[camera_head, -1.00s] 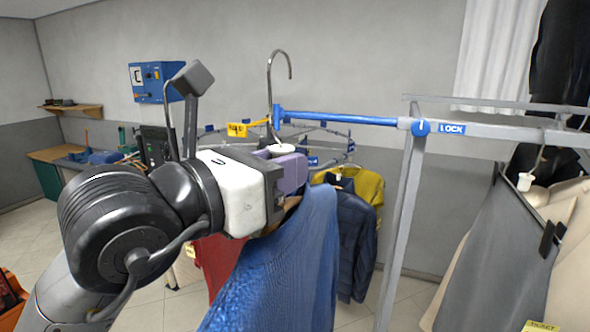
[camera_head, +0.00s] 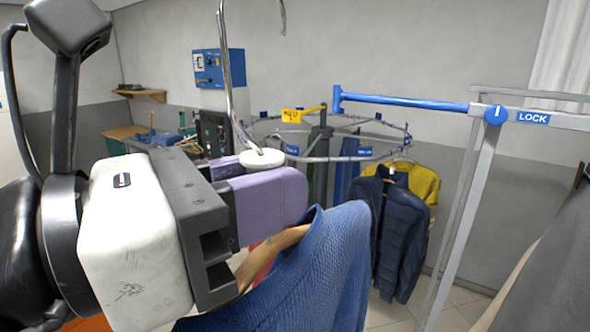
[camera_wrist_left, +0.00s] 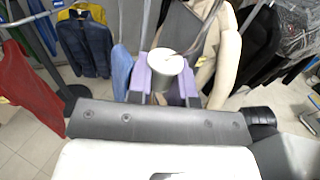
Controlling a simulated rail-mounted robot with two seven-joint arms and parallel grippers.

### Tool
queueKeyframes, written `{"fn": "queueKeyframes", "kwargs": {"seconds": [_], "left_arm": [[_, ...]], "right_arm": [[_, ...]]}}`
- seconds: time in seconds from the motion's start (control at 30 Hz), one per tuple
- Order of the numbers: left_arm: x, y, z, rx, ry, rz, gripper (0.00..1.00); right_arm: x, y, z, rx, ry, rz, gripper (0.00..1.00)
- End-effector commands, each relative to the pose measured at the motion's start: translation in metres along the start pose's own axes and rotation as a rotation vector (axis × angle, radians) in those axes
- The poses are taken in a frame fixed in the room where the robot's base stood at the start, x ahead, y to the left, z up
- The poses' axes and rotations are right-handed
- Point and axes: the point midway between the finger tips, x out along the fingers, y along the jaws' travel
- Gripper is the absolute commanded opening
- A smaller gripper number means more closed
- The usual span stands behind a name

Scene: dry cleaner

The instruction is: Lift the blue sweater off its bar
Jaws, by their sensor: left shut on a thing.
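The blue sweater (camera_head: 315,275) hangs on a wooden hanger (camera_head: 275,243) with a metal hook (camera_head: 232,90) rising out of the top of the head view. My left gripper (camera_head: 268,185) has its purple fingers shut around the hanger's neck below a white collar (camera_head: 262,158). In the left wrist view the white collar (camera_wrist_left: 166,66) sits between the fingers, with a strip of sweater (camera_wrist_left: 121,70) at the left. The blue bar (camera_head: 405,101) is to the right and behind; the hook is apart from it in the head view. My right gripper is not in view.
The bar joins a grey rack by a blue LOCK joint (camera_head: 495,115). Behind is a round rail (camera_head: 335,158) with a navy jacket (camera_head: 400,230) and yellow garment (camera_head: 424,183). Grey and beige clothes hang at the right. A blue wall box (camera_head: 218,68) is behind.

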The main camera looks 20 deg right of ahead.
Motion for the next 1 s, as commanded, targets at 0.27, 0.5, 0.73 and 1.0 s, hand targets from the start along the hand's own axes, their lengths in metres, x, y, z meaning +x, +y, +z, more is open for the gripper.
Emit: {"fn": "queueKeyframes", "kwargs": {"seconds": [0.27,0.5,0.73,1.0], "left_arm": [[-0.036,-0.015,0.001,0.002,-0.004,0.000,0.00],[-0.059,-0.024,0.002,0.002,-0.004,0.000,0.00],[-0.072,-0.029,0.001,0.001,-0.002,0.000,0.00],[-0.076,-0.031,0.001,0.002,-0.003,0.000,0.00]], "right_arm": [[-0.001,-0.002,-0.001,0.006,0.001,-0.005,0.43],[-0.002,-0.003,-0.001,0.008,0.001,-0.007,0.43],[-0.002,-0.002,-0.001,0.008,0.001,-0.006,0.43],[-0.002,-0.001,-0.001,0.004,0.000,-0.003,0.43]]}}
